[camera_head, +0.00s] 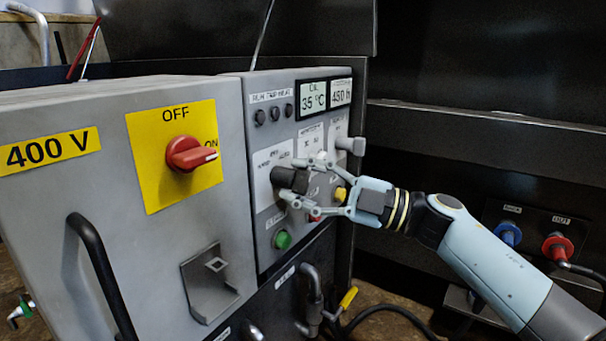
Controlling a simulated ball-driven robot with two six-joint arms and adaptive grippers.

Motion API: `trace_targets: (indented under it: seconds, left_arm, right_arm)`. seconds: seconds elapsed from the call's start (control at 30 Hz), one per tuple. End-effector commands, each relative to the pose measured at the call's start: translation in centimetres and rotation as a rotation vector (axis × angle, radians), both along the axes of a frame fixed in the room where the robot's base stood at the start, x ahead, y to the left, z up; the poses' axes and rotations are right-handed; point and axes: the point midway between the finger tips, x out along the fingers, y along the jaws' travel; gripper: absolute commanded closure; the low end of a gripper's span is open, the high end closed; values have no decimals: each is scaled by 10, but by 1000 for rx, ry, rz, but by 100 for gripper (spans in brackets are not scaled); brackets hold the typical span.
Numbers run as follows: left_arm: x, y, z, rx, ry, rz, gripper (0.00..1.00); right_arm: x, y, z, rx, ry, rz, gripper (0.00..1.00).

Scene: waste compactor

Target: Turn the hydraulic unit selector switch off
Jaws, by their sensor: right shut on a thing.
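The hydraulic unit's control panel (262,97) is the grey box face right of the 400 V cabinet. A dark selector knob (291,179) sticks out from its white label plate. My right gripper (287,184) reaches in from the right and is shut on this knob, one finger above and one below. The fingers partly hide the knob and the label, so its pointing direction cannot be read. My left gripper is not in view.
A red rotary switch (190,154) sits on a yellow OFF/ON plate (145,138), its handle pointing towards ON. A green button (282,240) is below the knob. A black handle (100,270) sticks out at the left. Blue (508,234) and red (558,247) couplings are at the right.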

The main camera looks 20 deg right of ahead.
Motion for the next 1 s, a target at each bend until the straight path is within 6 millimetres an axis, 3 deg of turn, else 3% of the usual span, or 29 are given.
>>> trace_targets:
  seconds: [0.5, 1.0]
  left_arm:
    - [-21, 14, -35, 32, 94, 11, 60]
    - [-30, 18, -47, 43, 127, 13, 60]
  right_arm:
    - [0, -1, 1, -320, -247, 0, 96]
    - [0, 0, -2, -430, -331, 0, 96]
